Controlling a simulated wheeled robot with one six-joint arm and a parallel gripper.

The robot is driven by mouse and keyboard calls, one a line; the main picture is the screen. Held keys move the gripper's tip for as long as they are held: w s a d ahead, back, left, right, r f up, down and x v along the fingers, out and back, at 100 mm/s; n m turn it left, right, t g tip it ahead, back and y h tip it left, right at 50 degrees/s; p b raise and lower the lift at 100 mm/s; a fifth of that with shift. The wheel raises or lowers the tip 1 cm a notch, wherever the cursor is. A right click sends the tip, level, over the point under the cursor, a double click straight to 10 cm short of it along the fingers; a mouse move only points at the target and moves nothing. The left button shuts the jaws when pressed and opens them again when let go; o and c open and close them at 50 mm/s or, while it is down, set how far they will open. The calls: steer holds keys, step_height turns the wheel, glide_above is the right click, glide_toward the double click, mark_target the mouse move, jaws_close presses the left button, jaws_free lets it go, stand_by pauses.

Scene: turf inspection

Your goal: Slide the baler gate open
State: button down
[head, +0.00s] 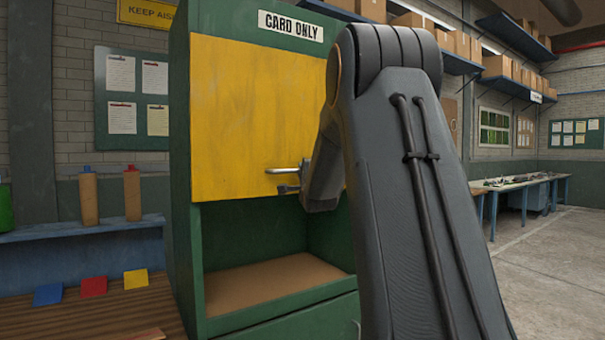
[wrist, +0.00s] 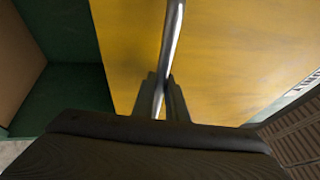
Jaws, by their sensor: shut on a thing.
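The baler is a green cabinet (head: 180,150) with a yellow gate (head: 245,100) and a "CARD ONLY" sign above it. The gate covers the upper part of the front, and the lower part is an open bay (head: 270,275) with a brown floor. A metal bar handle (head: 283,171) sits near the gate's lower edge. My gripper (head: 291,188) is at the handle, partly hidden behind my arm. In the wrist view the handle (wrist: 174,40) runs down between the fingers of my gripper (wrist: 160,97), which are shut on it, with the yellow gate (wrist: 230,60) behind.
A wooden bench (head: 110,310) with blue, red and yellow pieces stands at left. Bottles (head: 132,193) stand on a blue shelf (head: 85,230) behind it. Open concrete floor (head: 560,260) lies at right, with a long worktable (head: 520,182) farther back.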

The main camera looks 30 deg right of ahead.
steer(key=c, duration=2)
jaws_free()
steer(key=shift+c, duration=0.2)
steer(key=b+v, duration=0.2)
steer(key=v, duration=0.5)
steer(key=shift+s+a, duration=0.15)
steer(key=shift+s, duration=0.25)
steer(key=shift+f, duration=0.1)
steer(key=s+a+f+n+g+y, duration=0.2)
steer(key=s+a+f+n+g, duration=0.15)
steer(key=a+f, duration=0.4)
steer(key=s+a+f+n+g+y, duration=0.2)
steer(key=a+f+n, duration=0.25)
steer(key=f, duration=0.65)
steer(key=s+a+f+n+g+y, duration=0.2)
steer(key=s+a+f+n+g, duration=0.15)
steer(key=a+f, duration=0.45)
steer(key=s+a+f+n+g, duration=0.3)
steer(key=s+a+f+n, duration=0.1)
steer(key=s, duration=0.4)
steer(key=s+a+f+n+g+y, duration=0.1)
steer(key=s+a+f+n+g, duration=0.2)
steer(key=s, duration=0.5)
steer(key=s+a+f+n+g, duration=0.3)
steer(key=s+a+f+n, duration=0.2)
steer(key=s+f, duration=0.2)
steer(key=shift+s+f+y, duration=0.25)
steer(key=shift+s+y, duration=0.15)
steer(key=shift+s, duration=0.7)
